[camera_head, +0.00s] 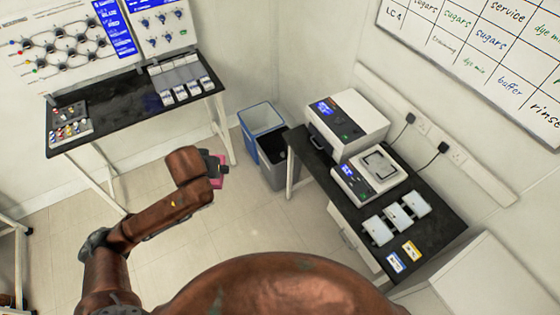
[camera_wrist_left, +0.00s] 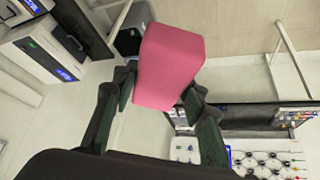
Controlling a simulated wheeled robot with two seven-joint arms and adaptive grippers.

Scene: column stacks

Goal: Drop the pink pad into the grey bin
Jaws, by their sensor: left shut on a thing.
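The pink pad (camera_wrist_left: 170,65) is a thick pink block held between the two dark fingers of my left gripper (camera_wrist_left: 157,90), seen large in the left wrist view. In the head view a part of the pink pad (camera_head: 219,181) shows at the end of my left arm, beside the dark left gripper (camera_head: 217,165); the rest is hidden. The grey bin (camera_head: 276,178) stands on the floor with a dark open top, right of the gripper in the head view. The held pad appears apart from the bin and to its left. My right gripper is not in view.
A blue bin (camera_head: 261,117) stands against the grey one, behind it. A black bench (camera_head: 440,233) with white machines is right of the bins. Another black bench (camera_head: 112,105) with small racks is at the back left. Open floor (camera_head: 250,215) lies around the gripper.

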